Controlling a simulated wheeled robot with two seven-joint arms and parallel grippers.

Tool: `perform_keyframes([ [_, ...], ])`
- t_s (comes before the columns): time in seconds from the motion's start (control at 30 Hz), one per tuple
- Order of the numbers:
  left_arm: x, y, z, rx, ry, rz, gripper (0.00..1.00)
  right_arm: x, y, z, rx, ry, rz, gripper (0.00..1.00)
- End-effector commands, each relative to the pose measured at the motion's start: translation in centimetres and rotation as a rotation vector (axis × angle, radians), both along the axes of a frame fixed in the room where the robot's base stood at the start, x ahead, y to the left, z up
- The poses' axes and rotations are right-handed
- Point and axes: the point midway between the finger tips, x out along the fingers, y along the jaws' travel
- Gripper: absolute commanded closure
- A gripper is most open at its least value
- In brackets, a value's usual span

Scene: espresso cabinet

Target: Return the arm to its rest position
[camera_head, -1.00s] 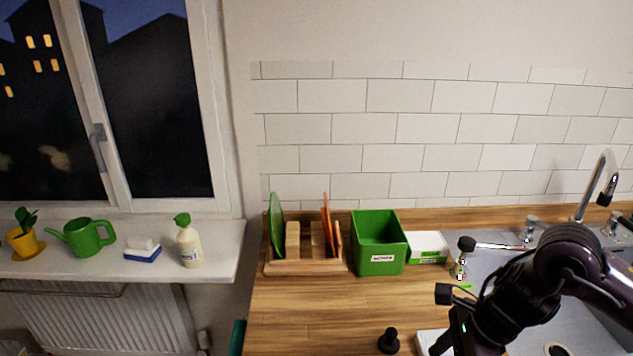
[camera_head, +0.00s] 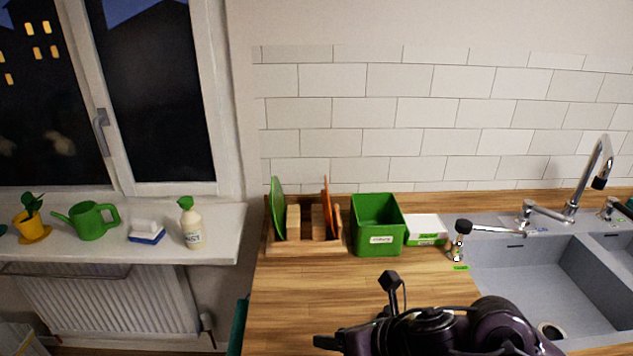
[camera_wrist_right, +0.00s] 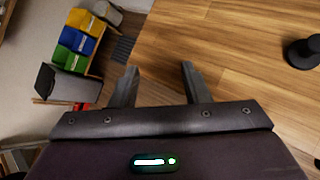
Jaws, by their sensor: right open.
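My right arm (camera_head: 440,335), dark purple and black, lies across the bottom of the head view, over the front of the wooden counter and the sink's left edge. Its fingertips cannot be made out there. In the right wrist view my right gripper (camera_wrist_right: 160,70) has its two dark fingers apart with nothing between them. It is above the counter's wooden top (camera_wrist_right: 200,35), near the counter's edge. My left gripper is not in view.
A black knobbed object (camera_wrist_right: 302,52) stands on the counter right of the fingers. Coloured bins (camera_wrist_right: 75,42) are beyond the edge. A plate rack (camera_head: 305,247), a green box (camera_head: 378,235) and a sink (camera_head: 540,280) line the counter. The counter's left front looks clear.

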Motion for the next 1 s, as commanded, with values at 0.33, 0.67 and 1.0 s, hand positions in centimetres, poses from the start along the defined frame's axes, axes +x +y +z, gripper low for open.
perform_keyframes([
  [0.33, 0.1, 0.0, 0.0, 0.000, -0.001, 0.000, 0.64, -0.3, -3.6, -0.2, 0.863, 0.639, -1.270, 0.58],
  [0.67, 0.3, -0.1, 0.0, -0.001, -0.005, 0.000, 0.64, -7.4, -12.5, -6.5, 1.269, 1.010, -2.255, 0.58],
  [1.0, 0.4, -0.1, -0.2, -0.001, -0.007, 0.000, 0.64, -12.1, -15.6, -13.3, -1.269, -0.993, 2.548, 0.58],
])
